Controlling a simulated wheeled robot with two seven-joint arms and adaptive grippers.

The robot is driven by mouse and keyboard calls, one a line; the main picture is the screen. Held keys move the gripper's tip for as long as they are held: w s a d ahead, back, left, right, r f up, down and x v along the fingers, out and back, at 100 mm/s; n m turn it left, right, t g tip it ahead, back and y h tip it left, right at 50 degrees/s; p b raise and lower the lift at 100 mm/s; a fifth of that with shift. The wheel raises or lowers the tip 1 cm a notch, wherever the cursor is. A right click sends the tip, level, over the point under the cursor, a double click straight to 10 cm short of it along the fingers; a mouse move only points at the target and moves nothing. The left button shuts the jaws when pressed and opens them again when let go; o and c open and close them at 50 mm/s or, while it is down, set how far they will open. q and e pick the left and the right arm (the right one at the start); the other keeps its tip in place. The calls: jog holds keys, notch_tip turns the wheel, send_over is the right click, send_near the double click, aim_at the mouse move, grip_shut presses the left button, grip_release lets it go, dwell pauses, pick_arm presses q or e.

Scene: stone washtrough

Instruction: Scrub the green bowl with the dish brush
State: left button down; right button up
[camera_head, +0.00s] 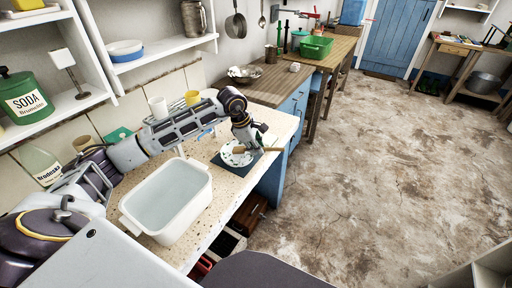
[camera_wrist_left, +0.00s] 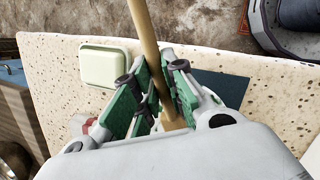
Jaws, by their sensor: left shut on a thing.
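My left gripper (camera_head: 250,146) is shut on the dish brush. The brush's pale wooden handle (camera_head: 274,149) sticks out to the right in the head view. In the wrist view the handle (camera_wrist_left: 146,45) runs up from between the green finger pads of the gripper (camera_wrist_left: 165,105). A brown end (camera_head: 238,150) shows left of the fingers, over a round white dish with green marks (camera_head: 229,159). The dish is on a dark mat (camera_head: 222,168), partly hidden by the gripper. Whether the brush touches it, I cannot tell. No plainly green bowl shows clearly. My right gripper is not in view.
A white basin (camera_head: 208,193) stands on the speckled counter (camera_head: 216,209), left of the mat. A white mug (camera_head: 158,107) and a yellow cup (camera_head: 192,98) stand at the back. A pale green square dish (camera_wrist_left: 103,65) shows in the wrist view. The counter's front edge is close to the mat.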

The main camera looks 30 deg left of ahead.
pick_arm(q)
jog(key=shift+d, duration=0.1)
jog(key=shift+w+d+f, duration=0.1)
jog(key=shift+w+d, duration=0.15)
jog(key=shift+d, duration=0.65)
jog(key=shift+a, duration=0.15)
jog(key=shift+s+a+b, duration=0.3)
jog(key=shift+a, duration=0.55)
jog(key=shift+a, duration=0.1)
jog(key=shift+s+a+b, duration=0.25)
jog(key=shift+a+b, duration=0.1)
jog(key=shift+a, duration=0.5)
jog(key=shift+d, duration=0.1)
